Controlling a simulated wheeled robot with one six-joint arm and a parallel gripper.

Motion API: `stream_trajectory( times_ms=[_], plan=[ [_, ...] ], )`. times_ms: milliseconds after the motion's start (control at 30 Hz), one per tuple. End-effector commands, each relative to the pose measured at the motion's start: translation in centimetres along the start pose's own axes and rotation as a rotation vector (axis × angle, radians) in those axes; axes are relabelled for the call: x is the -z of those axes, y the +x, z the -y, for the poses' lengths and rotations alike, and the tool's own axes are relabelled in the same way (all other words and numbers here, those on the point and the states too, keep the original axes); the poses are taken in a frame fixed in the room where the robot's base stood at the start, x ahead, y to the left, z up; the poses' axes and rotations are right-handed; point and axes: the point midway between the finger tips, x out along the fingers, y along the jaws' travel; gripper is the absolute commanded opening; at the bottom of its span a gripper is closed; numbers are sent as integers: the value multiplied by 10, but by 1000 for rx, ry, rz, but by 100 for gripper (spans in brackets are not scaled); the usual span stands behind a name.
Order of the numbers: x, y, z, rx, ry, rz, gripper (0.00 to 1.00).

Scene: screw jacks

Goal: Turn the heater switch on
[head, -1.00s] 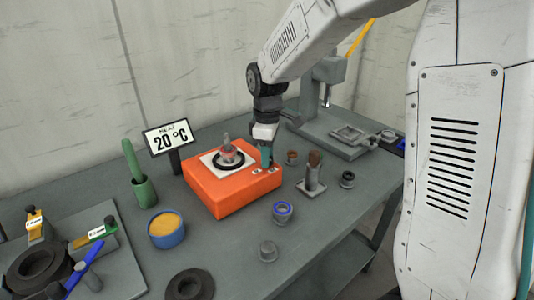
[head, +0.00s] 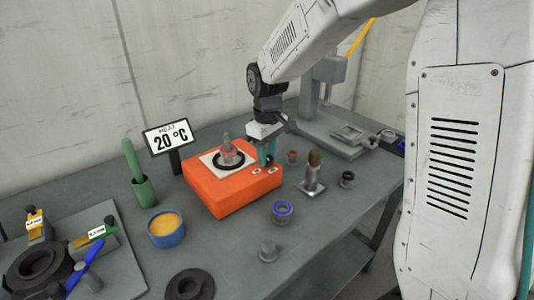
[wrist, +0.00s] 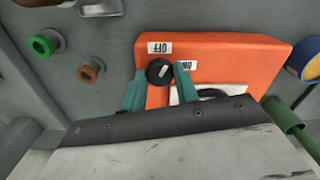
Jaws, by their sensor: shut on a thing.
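The orange heater (head: 222,200) stands on the table with a white top plate and a dark ring on it. The heater switch is a round black knob (wrist: 158,64) with a white mark, seen in the wrist view. An OFF label (wrist: 160,47) and an ON label (wrist: 188,65) sit beside it. The teal fingers of my gripper (wrist: 159,78) are on either side of the knob and shut on it. In the head view my gripper (head: 268,157) is at the heater's right corner and hides the knob. The mark's exact setting is hard to tell.
A display (head: 168,138) behind the heater reads 20 °C. A green holder (head: 144,192) and a blue bowl (head: 166,234) stand to the left. A brown-topped post (head: 313,170) and several small rings stand to the right. A press (head: 330,120) is behind.

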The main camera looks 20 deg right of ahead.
Motion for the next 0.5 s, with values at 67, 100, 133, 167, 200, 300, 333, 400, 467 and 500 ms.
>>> stream_trajectory(
  times_ms=[67, 100, 133, 167, 200, 300, 333, 400, 467, 500],
  plan=[
    [0, -1, 0, -1, 73, -1, 7],
    [0, -1, 0, -1, 111, -1, 7],
    [0, -1, 0, -1, 140, -1, 7],
    [0, -1, 0, -1, 168, -1, 7],
    [0, -1, 0, -1, 206, -1, 7],
    [0, -1, 0, -1, 301, -1, 7],
    [0, -1, 0, -1, 330, -1, 7],
    [0, -1, 0, -1, 396, -1, 7],
    [0, -1, 0, -1, 453, -1, 7],
    [0, -1, 0, -1, 491, -2, 7]
  ],
)
